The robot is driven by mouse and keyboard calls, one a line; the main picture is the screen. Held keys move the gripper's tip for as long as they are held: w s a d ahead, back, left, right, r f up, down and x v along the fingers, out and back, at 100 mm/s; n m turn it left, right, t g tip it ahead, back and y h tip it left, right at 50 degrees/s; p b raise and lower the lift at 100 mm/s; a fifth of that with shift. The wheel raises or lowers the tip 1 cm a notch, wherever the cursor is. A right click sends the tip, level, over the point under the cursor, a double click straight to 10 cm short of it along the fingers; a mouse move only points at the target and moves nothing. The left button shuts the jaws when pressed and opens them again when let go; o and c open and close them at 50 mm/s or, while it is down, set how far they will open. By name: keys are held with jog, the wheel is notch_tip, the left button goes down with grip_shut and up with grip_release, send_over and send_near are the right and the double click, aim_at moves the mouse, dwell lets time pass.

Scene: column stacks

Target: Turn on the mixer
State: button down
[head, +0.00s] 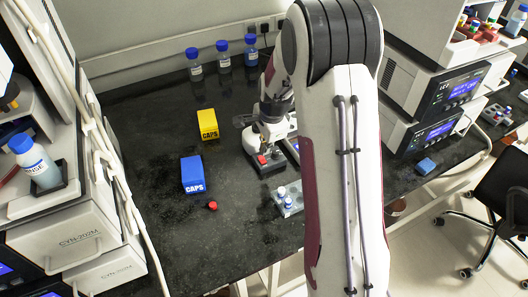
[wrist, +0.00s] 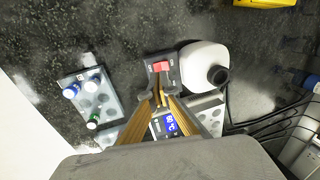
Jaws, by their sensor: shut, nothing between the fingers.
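A small device with a dark base (head: 268,167) and a red rocker switch (head: 262,159) stands on the black bench in the head view, and I take it as the mixer. In the wrist view its red switch (wrist: 161,66) sits on a grey housing, with a rounded white body (wrist: 203,62) and dark round top beside it. My gripper (wrist: 160,92) is shut and empty, its tan fingers together just below the switch in the picture. I cannot tell whether they touch the housing. Which way the switch is tipped is unclear. In the head view my arm partly hides this area.
A small rack (wrist: 95,95) with capped vials stands left of the device in the wrist view. A blue display (wrist: 170,122) shows between the fingers. A yellow caps box (head: 207,124), a blue caps box (head: 192,174), a red cap (head: 212,206) and blue-capped bottles (head: 223,56) are on the bench.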

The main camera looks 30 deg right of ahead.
jog(key=v, duration=0.9)
dwell(0.3)
jog(key=shift+w+r, duration=0.35)
jog(key=shift+w, duration=0.25)
send_near(261, 156)
jog(key=x, duration=0.5)
jog(key=shift+a+f, duration=0.1)
jog(key=shift+f, duration=0.15)
jog(key=shift+w+f, duration=0.15)
jog(key=shift+f, duration=0.55)
